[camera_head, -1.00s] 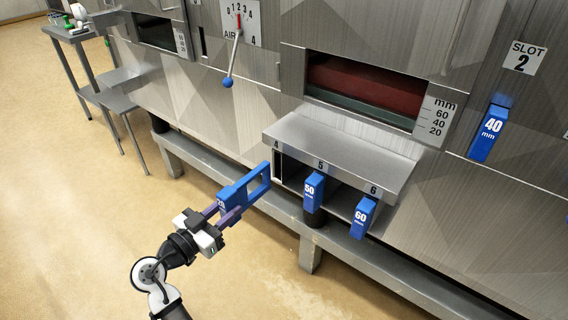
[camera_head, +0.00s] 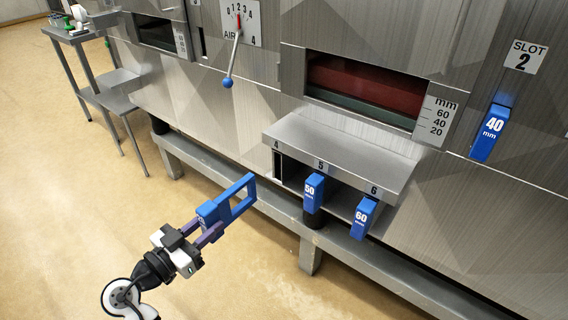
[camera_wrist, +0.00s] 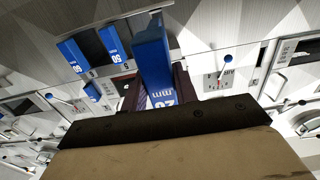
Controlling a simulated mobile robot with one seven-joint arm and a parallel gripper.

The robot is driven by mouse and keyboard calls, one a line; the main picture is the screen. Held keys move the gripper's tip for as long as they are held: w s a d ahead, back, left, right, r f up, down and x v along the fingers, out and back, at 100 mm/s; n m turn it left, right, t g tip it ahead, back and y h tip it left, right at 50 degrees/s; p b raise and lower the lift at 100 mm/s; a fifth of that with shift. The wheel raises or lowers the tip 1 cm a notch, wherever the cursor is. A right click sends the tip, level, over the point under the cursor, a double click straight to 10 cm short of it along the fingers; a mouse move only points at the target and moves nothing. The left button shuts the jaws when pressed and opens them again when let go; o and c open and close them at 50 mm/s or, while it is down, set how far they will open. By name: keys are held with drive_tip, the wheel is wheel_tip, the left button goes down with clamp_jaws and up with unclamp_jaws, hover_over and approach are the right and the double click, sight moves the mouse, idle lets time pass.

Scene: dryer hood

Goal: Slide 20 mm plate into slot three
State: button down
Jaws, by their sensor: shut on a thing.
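My gripper (camera_head: 211,231) is shut on a blue plate (camera_head: 208,212) with a rectangular window, held in the air left of the storage rack and apart from it. The plate's window end points up and right. Its number is too small to read surely in the head view. In the wrist view the plate (camera_wrist: 152,55) rises from between the fingers of my gripper (camera_wrist: 156,92), and "mm" shows on its label, with the number partly hidden. I see no slot marked three; a SLOT 2 sign (camera_head: 525,57) is at the upper right, above a seated 40 mm plate (camera_head: 490,134).
The rack (camera_head: 340,148) has bays marked 4, 5 and 6. Bay 4 looks empty; a 50 plate (camera_head: 314,188) and a 60 plate (camera_head: 364,214) stick out of the others. A lever (camera_head: 232,65) hangs at a dial. A grey rail (camera_head: 230,180) runs below.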

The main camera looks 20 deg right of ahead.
drive_tip(key=shift+v, duration=2.85)
